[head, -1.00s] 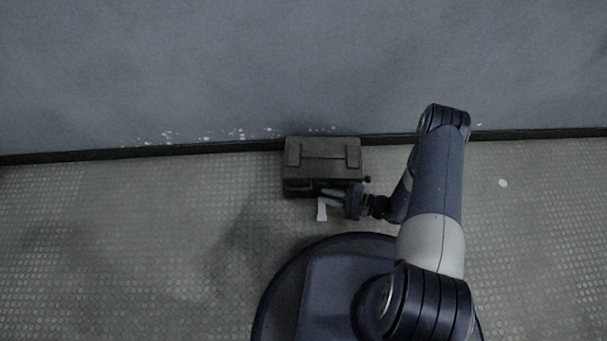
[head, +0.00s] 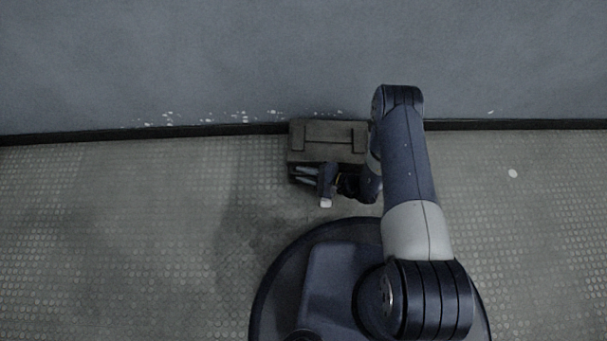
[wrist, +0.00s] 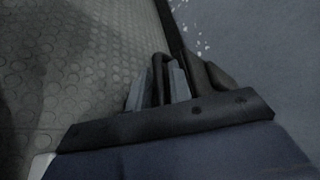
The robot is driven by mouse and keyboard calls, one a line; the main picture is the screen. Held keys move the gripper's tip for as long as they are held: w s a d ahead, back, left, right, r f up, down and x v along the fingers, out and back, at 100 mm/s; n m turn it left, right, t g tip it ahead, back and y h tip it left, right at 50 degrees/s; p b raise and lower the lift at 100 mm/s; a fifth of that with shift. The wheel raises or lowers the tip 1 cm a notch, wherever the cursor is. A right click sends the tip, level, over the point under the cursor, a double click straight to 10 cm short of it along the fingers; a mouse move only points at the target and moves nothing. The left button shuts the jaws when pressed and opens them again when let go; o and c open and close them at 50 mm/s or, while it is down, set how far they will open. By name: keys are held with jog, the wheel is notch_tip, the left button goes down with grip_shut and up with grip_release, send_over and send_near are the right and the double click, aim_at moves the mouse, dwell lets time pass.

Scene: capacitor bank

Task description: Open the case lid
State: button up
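The dark grey-green case (head: 328,138) stands on the floor against the wall, its lid down as far as I can see. In the head view my gripper (head: 304,175) is at the case's front side, low and left, with its two fingers apart and pointing left. In the wrist view a dark loop, apparently the case's handle (wrist: 158,72), stands between the fingers of my gripper (wrist: 160,88). The fingers look open around it; contact is not clear. The case edge (wrist: 208,72) shows right of the fingers. My arm hides the case's right end and part of its front.
The grey-blue wall (head: 200,60) rises directly behind the case, with a dark skirting strip (head: 90,136) at its foot. A small white spot (head: 513,173) lies on the floor at right.

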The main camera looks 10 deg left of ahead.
jog(key=shift+a, duration=0.2)
jog(key=shift+c, duration=0.6)
grip_shut()
